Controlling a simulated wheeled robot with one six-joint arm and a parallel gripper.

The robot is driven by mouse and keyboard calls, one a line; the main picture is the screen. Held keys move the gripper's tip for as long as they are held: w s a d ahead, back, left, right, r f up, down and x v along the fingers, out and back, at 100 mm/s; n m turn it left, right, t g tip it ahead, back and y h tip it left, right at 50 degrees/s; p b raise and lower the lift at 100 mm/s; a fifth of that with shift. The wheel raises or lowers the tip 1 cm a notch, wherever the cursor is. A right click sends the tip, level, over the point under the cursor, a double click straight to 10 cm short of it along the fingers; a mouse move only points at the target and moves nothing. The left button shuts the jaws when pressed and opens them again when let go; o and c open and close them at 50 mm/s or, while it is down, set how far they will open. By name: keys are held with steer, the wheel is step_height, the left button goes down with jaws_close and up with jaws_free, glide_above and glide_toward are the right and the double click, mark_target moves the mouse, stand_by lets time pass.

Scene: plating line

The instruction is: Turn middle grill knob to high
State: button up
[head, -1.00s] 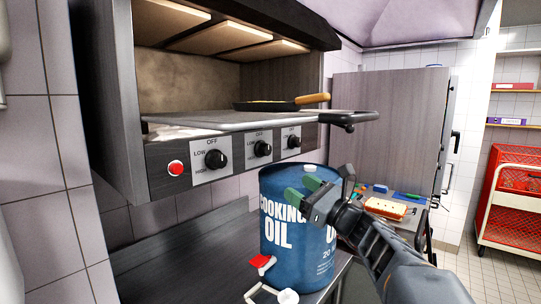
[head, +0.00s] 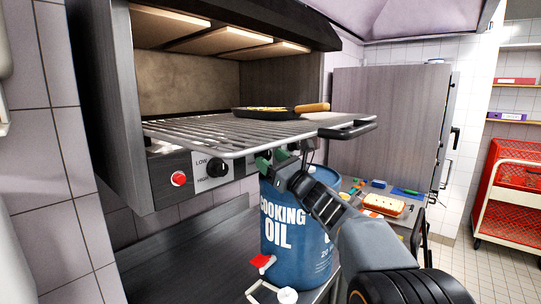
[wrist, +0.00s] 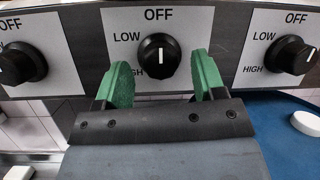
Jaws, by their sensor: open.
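In the wrist view the middle grill knob (wrist: 159,55) is black and round, with its white mark upright towards OFF. LOW and HIGH are printed to its left. My gripper (wrist: 165,82) is open, its green fingers just below and either side of the knob; I cannot tell whether they touch it. In the head view my gripper (head: 271,158) is at the control panel (head: 160,175), below the rack's front edge. The middle knob is hidden there.
Side knobs flank it, left (wrist: 22,63) and right (wrist: 291,54). The wire rack (head: 215,132) overhangs the panel and carries a pan (head: 268,112). A blue cooking oil drum (head: 283,235) stands below. A red button (head: 179,179) is at the panel's left.

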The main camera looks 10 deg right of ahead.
steer(key=shift+w+a+r, duration=0.1)
steer(key=shift+w+a, duration=0.05)
steer(key=shift+w, duration=0.15)
steer(key=c, duration=0.9)
